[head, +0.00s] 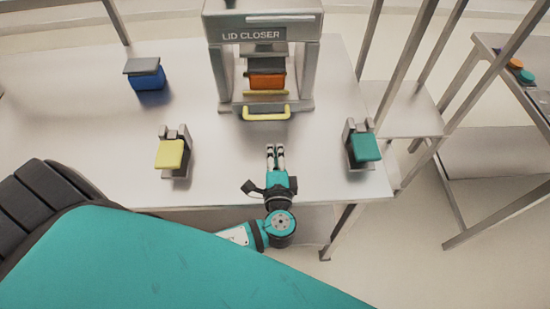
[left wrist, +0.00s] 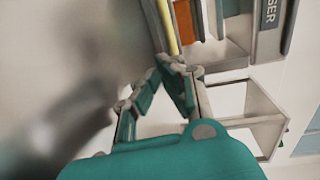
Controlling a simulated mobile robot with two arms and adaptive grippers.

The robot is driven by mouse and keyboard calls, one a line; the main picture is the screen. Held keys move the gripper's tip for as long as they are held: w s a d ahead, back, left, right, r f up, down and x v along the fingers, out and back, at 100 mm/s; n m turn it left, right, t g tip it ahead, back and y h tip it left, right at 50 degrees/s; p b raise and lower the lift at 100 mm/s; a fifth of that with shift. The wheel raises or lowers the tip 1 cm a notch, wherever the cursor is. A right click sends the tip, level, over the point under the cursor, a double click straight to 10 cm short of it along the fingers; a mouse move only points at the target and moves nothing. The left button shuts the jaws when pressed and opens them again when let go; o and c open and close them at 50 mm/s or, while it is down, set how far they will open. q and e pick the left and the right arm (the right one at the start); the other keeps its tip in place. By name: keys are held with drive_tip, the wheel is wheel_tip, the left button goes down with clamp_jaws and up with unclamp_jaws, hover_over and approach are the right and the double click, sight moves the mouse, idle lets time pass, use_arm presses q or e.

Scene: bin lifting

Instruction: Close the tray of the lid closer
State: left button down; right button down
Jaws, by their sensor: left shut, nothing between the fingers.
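The grey lid closer (head: 217,62) stands at the back of the table. Its tray has a yellow handle (head: 265,114) at the front, and the tray sticks out toward me. An orange bin (head: 267,81) sits inside the frame with a dark grey lid (head: 266,66) above it. My left gripper (head: 275,149) is shut and empty, in front of the handle and slightly right of it, pointing at the machine. In the left wrist view its fingertips (left wrist: 163,64) meet near the yellow handle bar (left wrist: 166,27), with the orange bin (left wrist: 186,19) beyond. My right gripper is not in view.
A blue bin with a grey lid (head: 146,76) stands at back left. A yellow-topped device (head: 171,152) and a green-topped device (head: 363,145) stand near the front edge, left and right of my gripper. A shelf frame (head: 410,110) stands at right.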

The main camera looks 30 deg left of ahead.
sight(274, 137)
use_arm(q)
drive_tip(key=x, duration=0.2)
drive_tip(key=p+x, duration=0.1)
drive_tip(key=x, duration=0.2)
drive_tip(key=r+p+x, duration=0.1)
drive_tip(key=x, duration=0.2)
drive_tip(key=shift+r, duration=0.1)
drive_tip(key=shift+w, duration=0.1)
